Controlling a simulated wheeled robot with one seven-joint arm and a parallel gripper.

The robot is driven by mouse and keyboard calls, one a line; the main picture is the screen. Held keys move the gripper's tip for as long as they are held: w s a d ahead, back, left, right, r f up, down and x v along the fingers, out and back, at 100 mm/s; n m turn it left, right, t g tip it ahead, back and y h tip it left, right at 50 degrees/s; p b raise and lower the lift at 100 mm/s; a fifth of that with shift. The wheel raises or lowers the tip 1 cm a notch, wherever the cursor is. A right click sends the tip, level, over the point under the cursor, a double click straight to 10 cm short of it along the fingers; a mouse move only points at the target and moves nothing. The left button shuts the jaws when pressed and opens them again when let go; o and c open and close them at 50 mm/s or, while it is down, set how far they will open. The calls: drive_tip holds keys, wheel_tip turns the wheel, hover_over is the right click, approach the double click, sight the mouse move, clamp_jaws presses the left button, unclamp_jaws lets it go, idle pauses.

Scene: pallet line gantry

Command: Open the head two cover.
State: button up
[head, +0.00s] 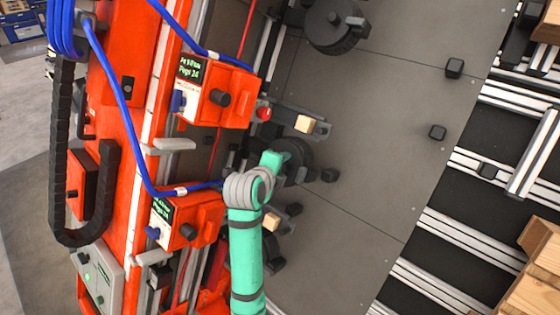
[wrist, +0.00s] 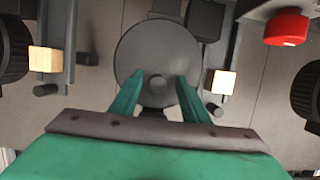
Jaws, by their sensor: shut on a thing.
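No label in view tells me which head this cover belongs to.
Two orange-red boxes with small displays (head: 192,68) (head: 163,210) stand left of my arm, with blue hoses (head: 118,100) near them. A red button (wrist: 287,27) and wooden blocks (wrist: 220,82) (wrist: 45,59) flank the cover. Grey panel (head: 370,120) lies open to the right.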

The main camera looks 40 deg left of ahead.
drive_tip(key=shift+w+f, duration=0.25)
idle(0.4)
drive_tip(key=shift+s+a+r, duration=0.1)
drive_tip(key=shift+s+a, duration=0.05)
drive_tip(key=shift+a, duration=0.05)
drive_tip(key=c, duration=0.4)
drive_tip(key=shift+s+a+r, duration=0.15)
drive_tip(key=shift+s+a, duration=0.1)
drive_tip(key=shift+a, duration=0.05)
drive_tip(key=shift+c, duration=0.5)
drive_tip(key=shift+s+a+r, duration=0.25)
drive_tip(key=shift+s+a, duration=0.25)
drive_tip(key=shift+s, duration=0.05)
drive_tip(key=shift+s+a+r, duration=0.25)
drive_tip(key=shift+s+a, duration=0.2)
drive_tip(key=shift+s, duration=0.1)
